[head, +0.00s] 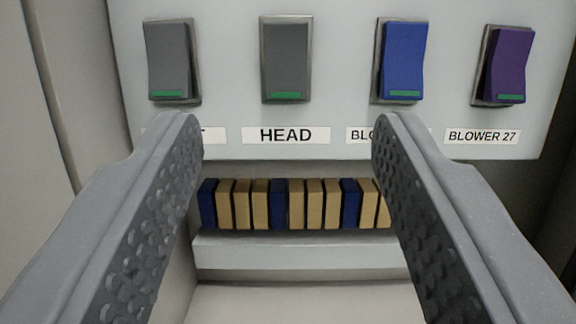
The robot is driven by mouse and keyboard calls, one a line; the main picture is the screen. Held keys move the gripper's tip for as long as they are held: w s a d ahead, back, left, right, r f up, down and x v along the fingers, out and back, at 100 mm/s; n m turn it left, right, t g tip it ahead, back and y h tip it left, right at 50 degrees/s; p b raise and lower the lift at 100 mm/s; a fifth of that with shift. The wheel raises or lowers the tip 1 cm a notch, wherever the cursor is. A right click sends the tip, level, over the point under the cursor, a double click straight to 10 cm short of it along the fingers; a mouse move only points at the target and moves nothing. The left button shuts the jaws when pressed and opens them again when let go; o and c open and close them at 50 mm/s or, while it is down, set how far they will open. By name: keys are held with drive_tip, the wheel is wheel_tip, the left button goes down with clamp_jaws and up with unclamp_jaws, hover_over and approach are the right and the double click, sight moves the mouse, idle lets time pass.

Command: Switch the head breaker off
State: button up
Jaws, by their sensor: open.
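The head breaker (286,60) is a grey rocker switch in the upper middle of the head view, with a green strip at its lower edge. Its label (286,135) reads HEAD and sits just below it. My gripper (287,130) is open and empty. Its two fingers reach up from the lower left and lower right, and their tips appear on either side of the HEAD label, below the breaker. I cannot tell how far the tips are from the panel.
Another grey breaker (168,60) is at left; a blue breaker (404,60) and a purple breaker (509,65) labelled BLOWER 27 are at right. All show green strips. The fingers partly cover two labels. Tan and dark blue blocks (314,204) line a recess below the panel.

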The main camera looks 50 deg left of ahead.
drive_tip(key=shift+v, duration=0.8)
drive_tip(key=shift+a, duration=0.1)
drive_tip(key=w+d+r+m+t+h, duration=0.2)
drive_tip(key=w+d+r+m+h, duration=0.15)
drive_tip(key=d+r+h, duration=0.55)
drive_tip(key=w+d+r+m+t+h, duration=0.1)
drive_tip(key=w+d+r+m+h, duration=0.2)
drive_tip(key=d+r, duration=0.65)
drive_tip(key=s+d+r+m+g+h, duration=0.1)
drive_tip(key=s+d+r+m+h, duration=0.2)
drive_tip(key=s+d+r, duration=0.7)
drive_tip(key=s+r+h, duration=0.1)
drive_tip(key=s+r, duration=0.1)
drive_tip(key=s, duration=0.2)
drive_tip(key=shift+d+r, duration=0.3)
drive_tip(key=shift+d, duration=0.1)
drive_tip(key=shift+m, duration=0.25)
